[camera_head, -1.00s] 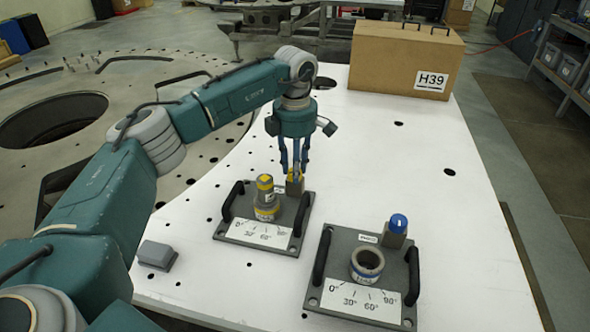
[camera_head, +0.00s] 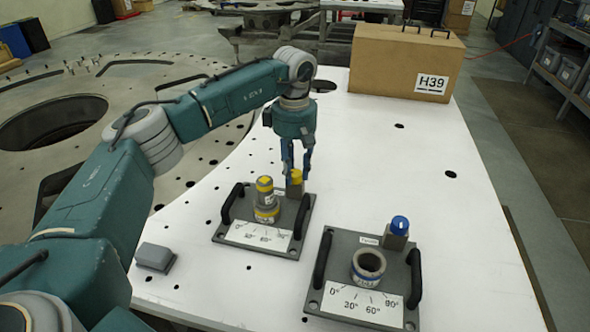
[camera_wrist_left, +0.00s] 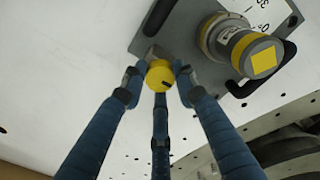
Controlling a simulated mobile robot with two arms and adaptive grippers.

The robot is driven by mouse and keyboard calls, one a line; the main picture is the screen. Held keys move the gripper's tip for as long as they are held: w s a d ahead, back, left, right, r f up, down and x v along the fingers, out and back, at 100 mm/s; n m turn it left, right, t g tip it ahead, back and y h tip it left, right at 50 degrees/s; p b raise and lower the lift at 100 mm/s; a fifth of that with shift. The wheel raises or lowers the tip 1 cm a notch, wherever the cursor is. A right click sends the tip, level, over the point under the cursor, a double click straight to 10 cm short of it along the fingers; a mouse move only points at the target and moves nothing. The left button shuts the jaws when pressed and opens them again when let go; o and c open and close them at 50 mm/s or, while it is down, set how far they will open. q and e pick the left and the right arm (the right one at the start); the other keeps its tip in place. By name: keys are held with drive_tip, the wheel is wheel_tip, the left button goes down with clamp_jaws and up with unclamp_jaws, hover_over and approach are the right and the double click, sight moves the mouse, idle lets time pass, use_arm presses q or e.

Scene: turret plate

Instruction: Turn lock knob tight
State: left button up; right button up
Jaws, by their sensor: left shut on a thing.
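The yellow lock knob (camera_head: 297,176) stands at the back right corner of the left grey plate (camera_head: 228,232). In the left wrist view the round yellow knob (camera_wrist_left: 157,74), with a dark mark on its top, sits among three blue fingers. My left gripper (camera_head: 297,179) points down from above and is shut on this knob. A grey cylinder with yellow bands (camera_head: 265,200) stands upright in the same plate, beside the gripper; it also shows in the left wrist view (camera_wrist_left: 240,48). The right gripper is not in view.
A second grey plate (camera_head: 340,262) to the right holds an empty blue-banded socket (camera_head: 368,266) and a blue knob (camera_head: 399,224). Black handles flank both plates. A small grey block (camera_head: 155,256) lies front left. A cardboard case (camera_head: 400,60) stands at the back of the white table.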

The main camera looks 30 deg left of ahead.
sight(295, 173)
use_arm(q)
drive_tip(key=shift+m, duration=0.3)
drive_tip(key=o, duration=1.1)
drive_tip(key=shift+o, duration=0.2)
wheel_tip(295, 173, up, 12)
drive_tip(key=shift+s, duration=0.15)
